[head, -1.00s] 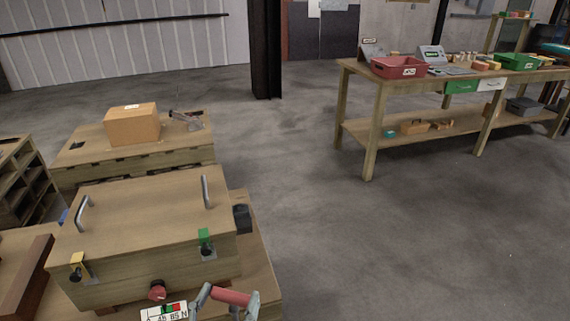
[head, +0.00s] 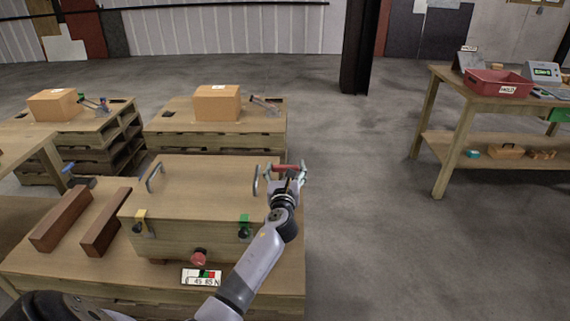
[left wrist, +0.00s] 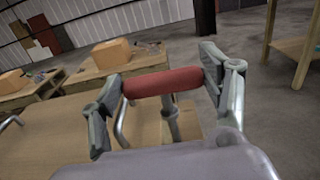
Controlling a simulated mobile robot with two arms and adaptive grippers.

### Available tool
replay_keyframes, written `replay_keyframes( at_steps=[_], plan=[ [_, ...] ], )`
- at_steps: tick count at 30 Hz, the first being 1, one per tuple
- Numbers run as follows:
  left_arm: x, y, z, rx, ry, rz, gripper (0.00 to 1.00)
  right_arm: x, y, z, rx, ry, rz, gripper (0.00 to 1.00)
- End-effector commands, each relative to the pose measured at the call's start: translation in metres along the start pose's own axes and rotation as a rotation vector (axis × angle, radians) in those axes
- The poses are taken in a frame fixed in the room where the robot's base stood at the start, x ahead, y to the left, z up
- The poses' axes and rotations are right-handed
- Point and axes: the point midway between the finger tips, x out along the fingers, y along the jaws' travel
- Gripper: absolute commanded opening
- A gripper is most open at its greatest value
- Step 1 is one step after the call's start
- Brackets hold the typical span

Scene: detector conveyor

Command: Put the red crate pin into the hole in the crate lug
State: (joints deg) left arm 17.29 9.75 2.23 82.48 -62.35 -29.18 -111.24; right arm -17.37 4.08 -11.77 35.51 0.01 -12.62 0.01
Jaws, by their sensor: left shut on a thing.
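My left gripper (head: 287,174) is shut on the red crate pin (head: 285,168), held near the crate's right rear corner. In the left wrist view the red cylinder (left wrist: 163,82) lies crosswise between both fingers. A grey shaft shows below it; I cannot tell whether it belongs to the pin. The wooden crate (head: 195,185) has two metal handles on top. Its front bears a yellow-tagged fitting (head: 139,221), a green-tagged fitting (head: 244,226) and a round red knob (head: 199,257). I cannot make out the lug hole. My right gripper is not in view.
Two brown beams (head: 105,222) lie left of the crate on its wooden table. A display (head: 202,277) stands in front. Pallets with cardboard boxes (head: 217,103) stand behind. A workbench with a red bin (head: 498,83) is at the right. The floor between is clear.

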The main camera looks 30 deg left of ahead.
Motion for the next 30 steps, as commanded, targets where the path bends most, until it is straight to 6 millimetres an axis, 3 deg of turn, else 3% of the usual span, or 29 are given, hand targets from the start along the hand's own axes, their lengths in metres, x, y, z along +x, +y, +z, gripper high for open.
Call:
replay_keyframes(
  at_steps=[17,30],
  plan=[
    [0.006,0.002,0.007,-0.002,0.0,0.011,0.4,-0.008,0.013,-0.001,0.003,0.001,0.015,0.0],
    [0.006,0.002,-0.038,-0.001,0.001,0.011,0.4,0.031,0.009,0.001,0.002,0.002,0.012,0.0]
  ],
)
